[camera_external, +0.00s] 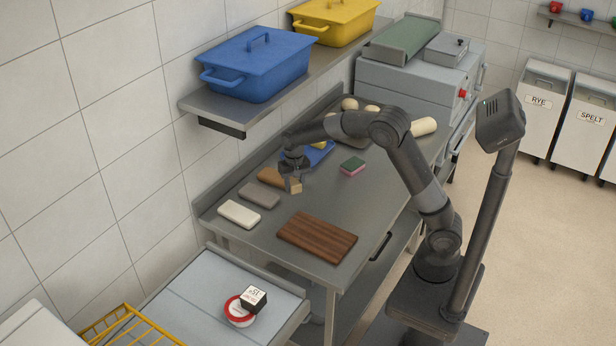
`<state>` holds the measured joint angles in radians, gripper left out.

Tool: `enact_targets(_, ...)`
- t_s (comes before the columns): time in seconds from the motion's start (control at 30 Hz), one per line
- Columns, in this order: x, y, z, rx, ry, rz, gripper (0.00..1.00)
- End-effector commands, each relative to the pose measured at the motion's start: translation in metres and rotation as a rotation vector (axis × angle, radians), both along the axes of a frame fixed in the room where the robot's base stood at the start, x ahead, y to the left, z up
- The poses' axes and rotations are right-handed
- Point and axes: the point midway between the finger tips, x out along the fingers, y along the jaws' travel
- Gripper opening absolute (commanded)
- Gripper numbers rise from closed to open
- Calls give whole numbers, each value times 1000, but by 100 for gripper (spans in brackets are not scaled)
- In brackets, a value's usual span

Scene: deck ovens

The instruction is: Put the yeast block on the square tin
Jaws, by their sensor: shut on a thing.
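My gripper (293,182) is over the left part of the steel worktable, pointing down. It is shut on a small tan block (296,188), which looks like the yeast block. The fingers cover part of the block, and I cannot tell whether it touches the tabletop. No object is clearly the square tin. A low grey lidded box (447,50) sits on the machine at the back right. A blue tray (321,153) lies behind my gripper, partly hidden by my arm.
Brown, grey and white slabs (239,214) lie left of my gripper. A wooden board (317,238) lies in front, with bare tabletop between. A pink-green sponge (352,166) lies to the right. A shelf (222,119) with blue and yellow lidded bins overhangs the back.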

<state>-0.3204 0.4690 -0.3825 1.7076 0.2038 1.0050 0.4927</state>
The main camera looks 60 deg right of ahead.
Motion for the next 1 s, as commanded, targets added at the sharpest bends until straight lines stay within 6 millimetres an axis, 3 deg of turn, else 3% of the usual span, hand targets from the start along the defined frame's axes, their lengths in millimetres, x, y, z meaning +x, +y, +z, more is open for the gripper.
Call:
enact_targets(0.03, 0, 28, 5, 0, -3, 28, 17)
enact_targets(0.1, -2, 61, 13, 1, -3, 25, 17)
enact_targets(0.3, -13, 147, 42, 3, -3, -124, 17)
enact_targets(0.67, -55, 266, 92, 3, 0, -476, 17)
enact_targets(1.0, -114, 356, 137, 1, -1, -794, 17)
